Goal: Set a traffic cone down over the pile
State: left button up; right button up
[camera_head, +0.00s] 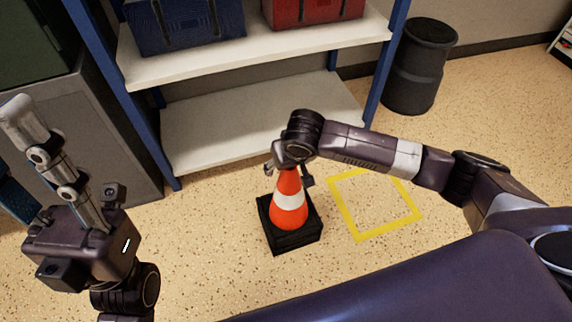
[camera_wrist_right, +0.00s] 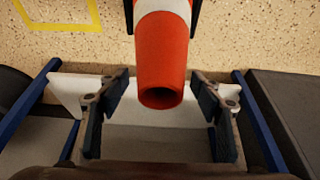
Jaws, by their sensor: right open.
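An orange traffic cone (camera_head: 288,211) with white bands and a black square base (camera_head: 292,243) stands upright on the floor in the head view. My right gripper (camera_head: 289,176) is at its top, with open fingers on either side. The right wrist view shows the cone's hollow tip (camera_wrist_right: 161,97) between the spread fingers; I cannot tell if either touches it. My left gripper (camera_head: 24,122) is raised at the left, far from the cone, seen side-on, so its opening is unclear. No pile shows in either view.
A yellow square outline (camera_head: 362,239) marks bare floor right of the cone. Behind stands a shelf (camera_head: 190,128) with blue posts, a blue case (camera_head: 185,25) and a red case (camera_head: 312,10) on it. A dark bin (camera_head: 418,70) stands back right, a grey cabinet (camera_head: 95,120) left.

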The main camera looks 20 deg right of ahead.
jog(key=shift+f, duration=0.1)
jog(key=v, duration=1.2)
dwell(0.4)
